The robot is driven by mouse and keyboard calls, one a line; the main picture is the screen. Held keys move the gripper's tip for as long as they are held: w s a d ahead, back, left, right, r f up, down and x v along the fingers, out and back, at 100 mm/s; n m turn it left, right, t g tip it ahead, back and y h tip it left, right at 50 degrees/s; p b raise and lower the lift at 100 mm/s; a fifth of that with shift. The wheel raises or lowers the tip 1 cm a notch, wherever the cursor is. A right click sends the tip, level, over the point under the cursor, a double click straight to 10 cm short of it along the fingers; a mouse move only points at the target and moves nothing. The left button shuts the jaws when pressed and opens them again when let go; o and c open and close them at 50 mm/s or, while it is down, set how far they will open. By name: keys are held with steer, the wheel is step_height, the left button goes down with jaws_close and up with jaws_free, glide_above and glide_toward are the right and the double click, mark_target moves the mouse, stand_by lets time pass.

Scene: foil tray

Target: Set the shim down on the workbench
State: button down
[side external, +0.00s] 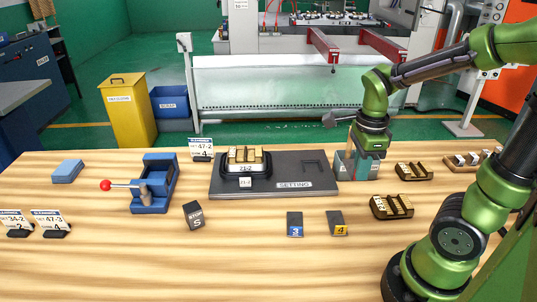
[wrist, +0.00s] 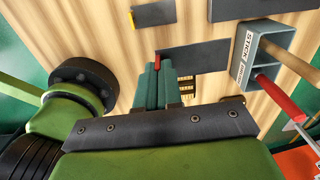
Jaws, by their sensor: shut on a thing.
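The shim (wrist: 197,60) is a flat dark grey plate with a red end. In the wrist view its red end sits between the green fingertips of my gripper (wrist: 160,66), and the rest extends to the right. My gripper is shut on it. In the side view my gripper (side external: 368,176) points down in front of the grey tool box, right of the setting plate; I cannot make out the shim clearly there. The wooden workbench (side external: 270,265) lies below, with bare wood in front of my gripper.
The grey tool box (wrist: 243,58) holds upright handles close to my gripper. The dark setting plate (side external: 223,187) carries a slotted block. A blue shim (side external: 295,224) and a grey yellow-marked shim (side external: 337,222) lie in front. A slotted block (side external: 392,207) stands right. The front middle is clear.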

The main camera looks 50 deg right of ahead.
steer(key=w+a+f+n, duration=0.3)
steer(key=w+a, duration=0.2)
steer(key=a, duration=0.4)
steer(key=w+a+f+n, duration=0.25)
steer(key=w+a, duration=0.25)
steer(key=a, duration=0.4)
steer(key=shift+n, duration=0.25)
steer(key=shift+w+d+f, duration=0.1)
steer(key=shift+w+f, duration=0.05)
steer(key=shift+f, duration=1.9)
steer(key=shift+w+f, duration=0.1)
steer(key=shift+f, duration=1.9)
steer(key=c, duration=1.5)
jaws_free()
steer(key=shift+c, duration=0.2)
steer(key=shift+r, duration=2.25)
steer(key=shift+o, duration=0.5)
